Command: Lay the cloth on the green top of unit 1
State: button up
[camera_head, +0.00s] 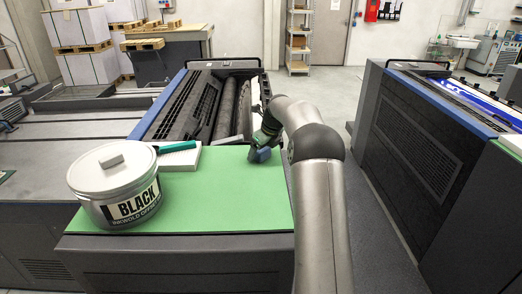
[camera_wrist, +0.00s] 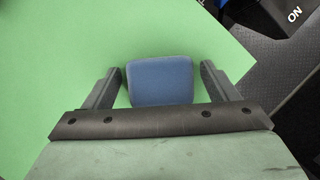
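The green top (camera_head: 225,200) of the near unit lies flat. It fills much of the wrist view too (camera_wrist: 60,60). A small blue piece, seemingly the folded cloth (camera_head: 262,155), is at the green top's right far part, just below my gripper (camera_head: 258,148). In the wrist view the blue cloth (camera_wrist: 161,80) sits between the two dark fingers of my gripper (camera_wrist: 160,75), with green showing in a gap on each side. The fingers are apart and do not appear to touch it. Whether the cloth rests fully on the green surface is hard to tell.
A tin labelled BLACK (camera_head: 113,187) stands at the left of the green top. Behind it lies a white block with a green-handled tool (camera_head: 178,147). Open rollers (camera_head: 225,105) lie beyond. A second unit (camera_head: 430,140) stands right across a gap. The green top's front middle is clear.

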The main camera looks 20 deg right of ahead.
jog(key=b+v, duration=0.1)
jog(key=v, duration=1.1)
jog(key=s+a+n+g, duration=0.1)
jog(key=s+a+n, duration=0.8)
jog(key=a, duration=0.2)
jog(key=s+a+f+n+g, duration=0.1)
jog(key=s+a+f+n, duration=0.2)
jog(key=s+n, duration=0.4)
jog(key=s+a+f+n+h, duration=0.1)
jog(key=s+a+f+n, duration=0.3)
jog(key=s+n, duration=0.4)
jog(key=s+a+f+n+g, duration=0.1)
jog(key=s+a+f+n, duration=0.3)
jog(key=s, duration=1.4)
jog(key=a+n, duration=0.1)
jog(key=n, duration=0.2)
jog(key=shift+a+n+g+h, duration=0.15)
jog(key=shift+n+g+h, duration=0.15)
jog(key=shift+h, duration=0.1)
